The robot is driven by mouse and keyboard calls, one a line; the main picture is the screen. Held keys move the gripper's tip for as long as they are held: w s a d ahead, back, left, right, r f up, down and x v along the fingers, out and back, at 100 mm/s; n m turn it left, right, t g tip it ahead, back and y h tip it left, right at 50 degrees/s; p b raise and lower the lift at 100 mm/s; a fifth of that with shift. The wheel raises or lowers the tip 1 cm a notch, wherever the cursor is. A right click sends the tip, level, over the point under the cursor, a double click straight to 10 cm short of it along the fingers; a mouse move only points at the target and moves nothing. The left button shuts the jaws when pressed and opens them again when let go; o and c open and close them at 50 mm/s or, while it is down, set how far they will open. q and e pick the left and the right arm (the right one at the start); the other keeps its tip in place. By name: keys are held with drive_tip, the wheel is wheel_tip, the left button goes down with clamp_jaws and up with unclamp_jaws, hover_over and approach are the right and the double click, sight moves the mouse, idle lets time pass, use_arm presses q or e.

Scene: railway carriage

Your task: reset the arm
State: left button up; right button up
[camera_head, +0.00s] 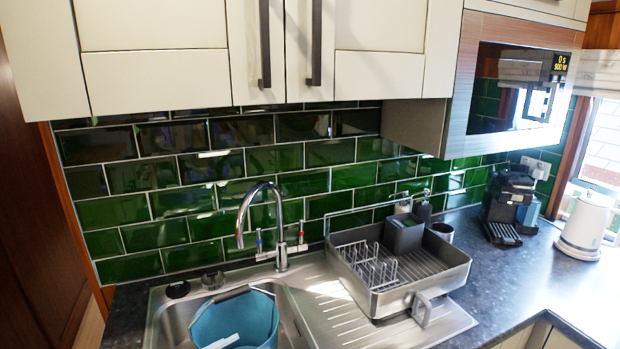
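Neither of my arms nor grippers shows in the head view. The view holds a kitchen counter with a sink (170,322), and nothing in it is seen being held. Where my grippers are, and whether they are open or shut, is out of sight.
A blue tub (262,325) sits in the sink under the tap (279,232). A grey dish rack (450,268) stands on the drainer. A coffee machine (508,205) and white kettle (584,226) stand right. Wall cupboards (155,80) and a microwave (515,95) hang above. The right counter front is clear.

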use_arm(q)
drive_tip(key=s+d+f+m+g+y+p, duration=0.1)
drive_tip(key=s+d+f+m+g+y, duration=0.2)
drive_tip(key=s+f+m, duration=0.7)
drive_tip(key=s+a+f+m+g+y, duration=0.3)
drive_tip(key=s+a+m, duration=0.3)
drive_tip(key=m, duration=0.5)
drive_tip(key=shift+s+a+f+y+p, duration=0.35)
drive_tip(key=shift+s+f+y+p, duration=0.1)
drive_tip(key=shift+s+f+y, duration=0.45)
